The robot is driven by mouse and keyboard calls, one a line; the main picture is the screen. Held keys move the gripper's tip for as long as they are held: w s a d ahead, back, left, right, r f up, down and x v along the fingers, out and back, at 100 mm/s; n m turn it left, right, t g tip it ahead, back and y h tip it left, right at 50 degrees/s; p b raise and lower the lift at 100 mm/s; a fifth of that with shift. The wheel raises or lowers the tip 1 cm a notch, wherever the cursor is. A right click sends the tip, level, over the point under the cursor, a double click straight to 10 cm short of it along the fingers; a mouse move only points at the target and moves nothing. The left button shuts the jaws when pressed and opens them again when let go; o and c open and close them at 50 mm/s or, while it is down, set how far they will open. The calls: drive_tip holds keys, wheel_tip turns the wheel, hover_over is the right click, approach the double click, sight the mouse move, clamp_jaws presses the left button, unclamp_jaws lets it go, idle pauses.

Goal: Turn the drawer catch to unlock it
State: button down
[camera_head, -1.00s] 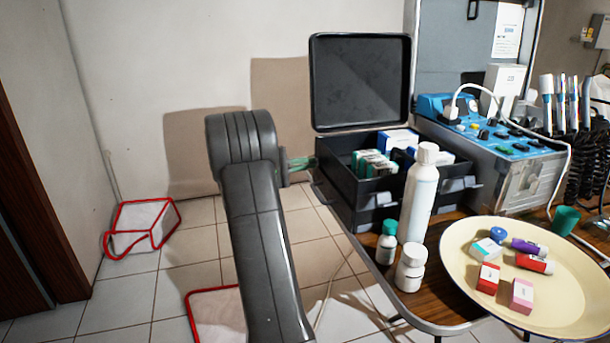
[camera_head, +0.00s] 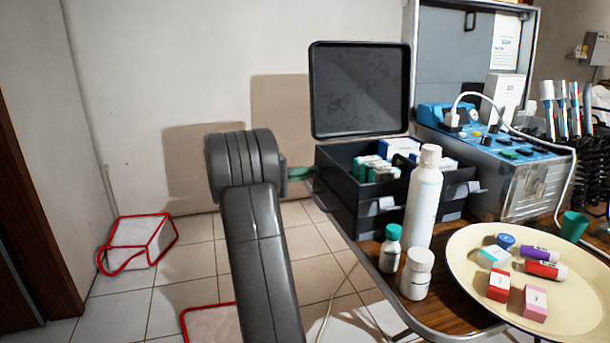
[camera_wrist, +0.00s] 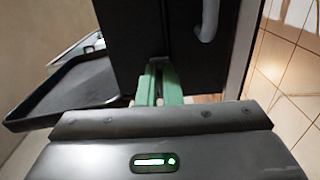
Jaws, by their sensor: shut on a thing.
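The black drawer box (camera_head: 341,210) stands on the wooden table with its lid (camera_head: 360,90) open, and it also shows as a dark wall in the wrist view (camera_wrist: 150,25). My gripper (camera_head: 302,173) reaches the left side of the box from the left. Its green fingers (camera_wrist: 158,84) are close together, with their tips at the box wall. They are shut on the drawer catch, which the fingertips mostly hide. I cannot tell how far the catch is turned.
A white bottle (camera_head: 423,200) and two small bottles stand before the box. A cream tray (camera_head: 465,262) with several small packages is at the right. A blue-topped unit (camera_head: 520,150) stands behind. Open floor (camera_head: 185,275) lies left of the table.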

drive_tip(key=c, duration=1.6)
unclamp_jaws()
drive_tip(key=p+v, duration=0.3)
drive_tip(key=v, duration=1.1)
drive_tip(key=shift+d, duration=0.1)
drive_tip(key=b+x, duration=0.3)
drive_tip(key=x, duration=1)
drive_tip(key=shift+w+d, duration=0.15)
drive_tip(key=shift+d, duration=0.25)
